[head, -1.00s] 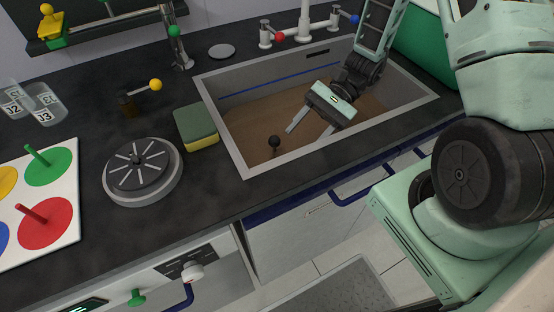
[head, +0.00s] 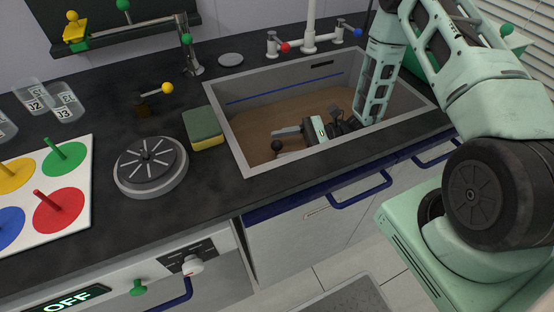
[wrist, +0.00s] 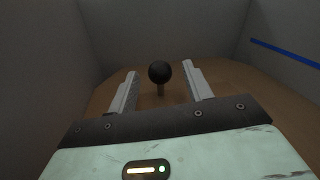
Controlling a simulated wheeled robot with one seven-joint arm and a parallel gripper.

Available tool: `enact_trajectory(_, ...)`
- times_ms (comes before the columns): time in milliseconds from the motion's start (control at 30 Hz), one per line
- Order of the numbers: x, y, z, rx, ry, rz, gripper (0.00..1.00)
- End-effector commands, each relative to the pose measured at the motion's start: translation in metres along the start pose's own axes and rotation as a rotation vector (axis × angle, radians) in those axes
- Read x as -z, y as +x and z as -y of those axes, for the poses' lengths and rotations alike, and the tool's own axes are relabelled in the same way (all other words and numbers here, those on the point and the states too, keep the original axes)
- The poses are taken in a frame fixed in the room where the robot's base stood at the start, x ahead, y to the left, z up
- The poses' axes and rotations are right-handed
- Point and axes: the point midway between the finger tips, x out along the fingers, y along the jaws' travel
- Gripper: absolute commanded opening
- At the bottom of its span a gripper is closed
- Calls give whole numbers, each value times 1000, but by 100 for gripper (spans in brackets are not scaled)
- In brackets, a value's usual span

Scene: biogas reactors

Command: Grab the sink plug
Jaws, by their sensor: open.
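The sink plug shows as a black ball knob (head: 277,146) low in the left part of the sink (head: 243,152). In the wrist view the black knob (wrist: 159,72) sits on a short brownish stem, centred between the fingers and at or just past their tips. My gripper (head: 280,142) is down inside the sink, lying nearly level and pointing left at the knob. In the wrist view my gripper (wrist: 160,84) is open, with a finger on each side of the knob. Brownish water or sink floor hides whatever is below the stem.
The sink walls stand close around my gripper, with a blue line (wrist: 285,52) along one wall. A faucet (head: 309,38) rises behind the sink. A green and yellow sponge (head: 204,128) and a round grey lid (head: 150,166) lie left of it.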

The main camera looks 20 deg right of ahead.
Motion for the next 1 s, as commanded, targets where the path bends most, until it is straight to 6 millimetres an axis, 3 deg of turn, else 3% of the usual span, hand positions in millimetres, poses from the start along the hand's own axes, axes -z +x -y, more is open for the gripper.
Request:
enact_trajectory(167, -1, 19, 0, -1, -1, 0, 50)
enact_trajectory(400, 0, 21, 0, 0, -1, -1, 50)
enact_trajectory(433, 0, 21, 0, 0, -1, 0, 47)
enact_trajectory(600, 0, 21, 0, 0, -1, -1, 0)
enact_trajectory(1000, -6, 21, 2, 1, -1, 0, 0)
